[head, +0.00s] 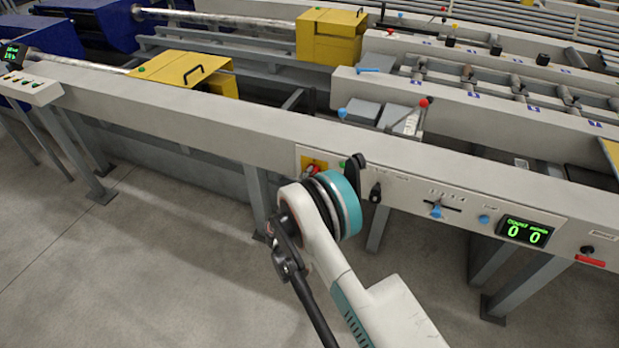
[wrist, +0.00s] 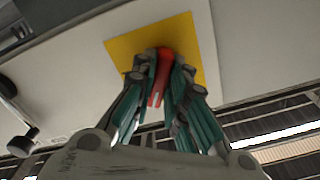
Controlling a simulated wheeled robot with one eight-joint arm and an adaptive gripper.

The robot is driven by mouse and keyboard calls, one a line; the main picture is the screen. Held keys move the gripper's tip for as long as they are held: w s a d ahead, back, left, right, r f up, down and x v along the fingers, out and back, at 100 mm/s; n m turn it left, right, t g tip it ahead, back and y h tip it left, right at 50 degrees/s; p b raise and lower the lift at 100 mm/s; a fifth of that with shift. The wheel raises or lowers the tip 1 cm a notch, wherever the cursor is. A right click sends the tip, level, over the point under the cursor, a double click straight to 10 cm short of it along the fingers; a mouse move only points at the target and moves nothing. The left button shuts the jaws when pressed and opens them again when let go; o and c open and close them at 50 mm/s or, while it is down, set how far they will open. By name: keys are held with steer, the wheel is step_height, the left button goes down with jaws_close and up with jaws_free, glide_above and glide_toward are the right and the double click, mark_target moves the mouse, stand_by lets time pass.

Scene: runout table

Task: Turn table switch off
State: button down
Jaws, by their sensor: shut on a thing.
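The table switch is a red handle (wrist: 165,54) on a square yellow plate (wrist: 124,48) in the wrist view. In the head view the plate (head: 320,160) sits on the front panel of the long grey table, with a bit of the red handle (head: 312,170) showing beside my wrist. My gripper (wrist: 161,82) is shut on the red handle, its green and dark fingers on both sides of it. The tip end of the handle is partly hidden between the fingers. In the head view my wrist hides the fingers.
Right of my wrist, the panel of the table (head: 200,111) carries a black lever (head: 375,193), a slider with a blue knob (head: 437,211), a blue button (head: 484,219) and a green display (head: 525,232) reading zeros. Table legs stand below; the floor in front is clear.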

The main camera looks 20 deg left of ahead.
steer(key=shift+n, duration=3.2)
steer(key=c, duration=1.6)
jaws_free()
step_height(320, 180, up, 10)
steer(key=shift+f, duration=0.1)
steer(key=shift+d, duration=0.1)
